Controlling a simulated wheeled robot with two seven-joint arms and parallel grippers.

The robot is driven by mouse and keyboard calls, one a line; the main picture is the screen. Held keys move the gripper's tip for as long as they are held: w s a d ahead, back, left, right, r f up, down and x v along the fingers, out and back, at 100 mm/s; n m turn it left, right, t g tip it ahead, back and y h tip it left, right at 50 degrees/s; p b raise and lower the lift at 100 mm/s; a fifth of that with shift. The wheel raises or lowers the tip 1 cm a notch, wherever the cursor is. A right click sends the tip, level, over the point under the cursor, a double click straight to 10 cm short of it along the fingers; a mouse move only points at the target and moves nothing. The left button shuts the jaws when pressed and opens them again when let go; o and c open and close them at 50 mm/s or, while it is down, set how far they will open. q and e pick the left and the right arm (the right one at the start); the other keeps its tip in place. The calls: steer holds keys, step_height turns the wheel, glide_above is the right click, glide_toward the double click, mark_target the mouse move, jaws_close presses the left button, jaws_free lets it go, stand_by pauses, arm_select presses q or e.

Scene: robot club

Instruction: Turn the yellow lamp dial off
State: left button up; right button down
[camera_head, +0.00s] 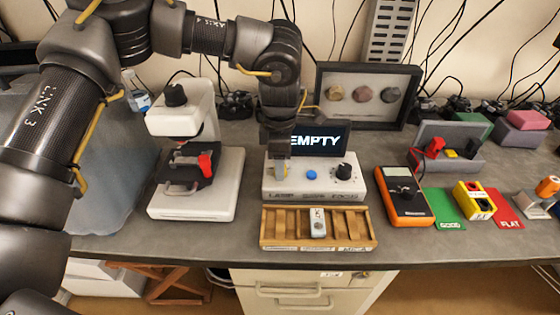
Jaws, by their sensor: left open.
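A white control box (328,188) stands on the bench. It has a screen (320,140) reading "EMPTY", a blue button (311,174) and a black knob (343,171). Its front lettering seems to begin with "LAMP" at the left end. A small patch of yellow, seemingly the lamp dial (283,168), shows at that end. My left gripper (277,155) points down right over it and hides most of it. The gripper is open; whether its fingers touch the dial I cannot tell. My right gripper is out of view.
A white microscope-like device (192,150) with a red clip stands close to the left. A wooden tray (268,240) lies in front of the box. An orange meter (405,208), green and red mats and a yellow block (474,200) are at the right. A framed display (327,92) stands behind.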

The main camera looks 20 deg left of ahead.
arm_select(q)
steer(key=shift+f, duration=0.3)
steer(key=c, duration=1)
steer(key=shift+o, duration=0.2)
